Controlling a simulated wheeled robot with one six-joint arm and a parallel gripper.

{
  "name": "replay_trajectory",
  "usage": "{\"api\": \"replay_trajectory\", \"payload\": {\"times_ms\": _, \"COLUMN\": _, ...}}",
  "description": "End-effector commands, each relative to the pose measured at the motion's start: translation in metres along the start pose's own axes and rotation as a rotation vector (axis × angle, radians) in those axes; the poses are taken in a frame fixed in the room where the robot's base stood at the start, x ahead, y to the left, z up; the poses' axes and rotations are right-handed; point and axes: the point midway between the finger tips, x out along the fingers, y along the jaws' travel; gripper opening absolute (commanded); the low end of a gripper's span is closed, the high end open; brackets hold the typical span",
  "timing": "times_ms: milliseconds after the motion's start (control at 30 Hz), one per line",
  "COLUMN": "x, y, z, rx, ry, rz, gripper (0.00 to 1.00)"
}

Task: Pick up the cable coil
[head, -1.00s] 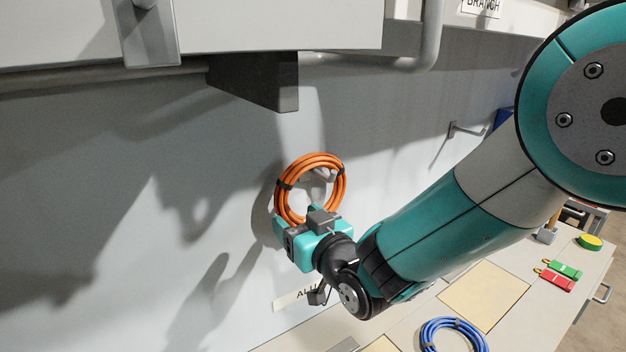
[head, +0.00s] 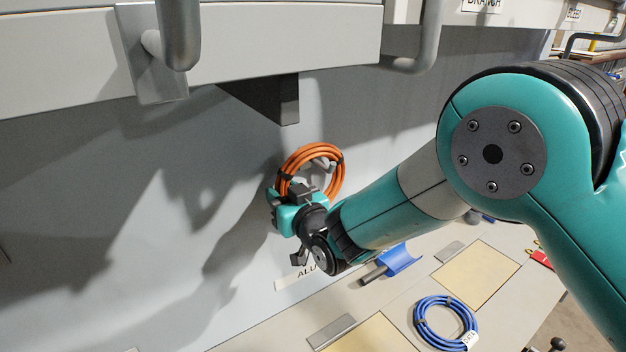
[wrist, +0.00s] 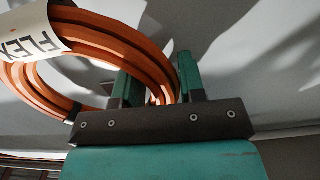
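An orange cable coil (head: 331,150) hangs upright against the grey wall panel, with a hook showing inside the ring. In the wrist view the orange coil (wrist: 105,34) fills the upper left and carries a white label reading "FLEX" (wrist: 35,38). My gripper (head: 283,198) is at the lower left of the coil. In the wrist view my gripper (wrist: 158,80) has its two fingers apart, with part of the ring between them. A narrow gap shows beside the right finger. Contact at the left finger is unclear. A blue cable coil (head: 421,325) lies on the bench.
A grey shelf (head: 260,50) with a dark bracket (head: 275,98) overhangs above the orange coil. The bench below holds a blue scoop-like tool (head: 400,259), pale yellow panels (head: 476,275) and a red item (head: 541,258). The wall left of the coil is clear.

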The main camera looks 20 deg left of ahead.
Motion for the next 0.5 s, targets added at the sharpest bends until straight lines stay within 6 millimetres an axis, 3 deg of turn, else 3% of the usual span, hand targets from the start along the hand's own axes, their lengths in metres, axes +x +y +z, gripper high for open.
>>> {"api": "replay_trajectory", "payload": {"times_ms": 33, "x": -0.0002, "y": -0.0004, "z": 0.0005, "rx": 0.001, "ry": -0.002, "rz": -0.001, "gripper": 0.23}}
{"api": "replay_trajectory", "payload": {"times_ms": 133, "x": 0.0000, "y": -0.0004, "z": -0.0006, "rx": 0.000, "ry": 0.001, "rz": -0.001, "gripper": 0.03}}
{"api": "replay_trajectory", "payload": {"times_ms": 500, "x": -0.0013, "y": -0.0002, "z": -0.0016, "rx": 0.001, "ry": 0.002, "rz": -0.001, "gripper": 0.00}}
